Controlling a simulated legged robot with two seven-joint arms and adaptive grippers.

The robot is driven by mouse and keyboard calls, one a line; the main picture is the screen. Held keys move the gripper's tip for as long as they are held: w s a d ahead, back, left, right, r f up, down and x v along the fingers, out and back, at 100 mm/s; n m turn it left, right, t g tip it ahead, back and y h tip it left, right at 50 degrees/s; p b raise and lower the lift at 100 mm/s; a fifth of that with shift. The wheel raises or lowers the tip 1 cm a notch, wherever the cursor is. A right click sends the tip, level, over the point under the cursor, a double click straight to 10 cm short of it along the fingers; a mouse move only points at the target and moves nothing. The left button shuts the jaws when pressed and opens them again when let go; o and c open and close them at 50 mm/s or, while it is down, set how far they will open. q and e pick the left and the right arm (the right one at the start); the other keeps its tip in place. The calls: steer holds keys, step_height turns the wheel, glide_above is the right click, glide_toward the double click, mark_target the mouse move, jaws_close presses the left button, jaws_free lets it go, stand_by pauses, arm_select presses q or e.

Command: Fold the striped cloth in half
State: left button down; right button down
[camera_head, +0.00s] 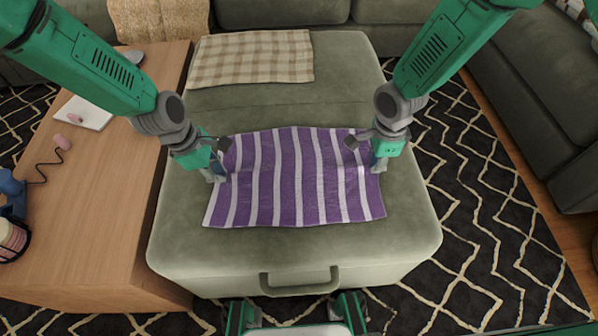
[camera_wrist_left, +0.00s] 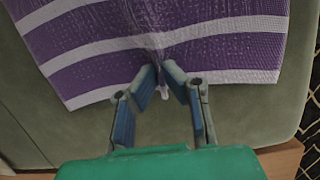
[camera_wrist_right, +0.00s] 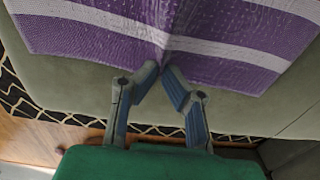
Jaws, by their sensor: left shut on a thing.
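The purple and white striped cloth (camera_head: 290,190) lies spread on the green ottoman (camera_head: 300,258). My left gripper (camera_head: 222,172) is at its left edge, shut on a pinch of cloth; the left wrist view shows the fingertips (camera_wrist_left: 165,78) together with the cloth (camera_wrist_left: 215,50) gathered between them. My right gripper (camera_head: 376,162) is at the right edge; in the right wrist view its fingertips (camera_wrist_right: 160,72) close in on a crease of the cloth (camera_wrist_right: 215,40), and it looks shut on it. The cloth is creased towards both grips.
A beige checked cloth (camera_head: 252,58) lies on the far part of the ottoman. A wooden table (camera_head: 95,210) with small items stands close on the left. Patterned rug (camera_head: 480,220) and a sofa (camera_head: 545,100) are on the right. The ottoman's front is clear.

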arm_select(q)
steer(key=shift+a+f, duration=0.2)
steer(key=shift+a, duration=0.25)
arm_select(e)
steer(key=shift+s+a+f, duration=0.15)
steer(key=shift+s+a, duration=0.1)
steer(key=shift+a, duration=0.15)
arm_select(q)
steer(key=shift+s, duration=0.1)
steer(key=shift+d+r, duration=0.1)
arm_select(e)
steer(key=shift+d, duration=0.1)
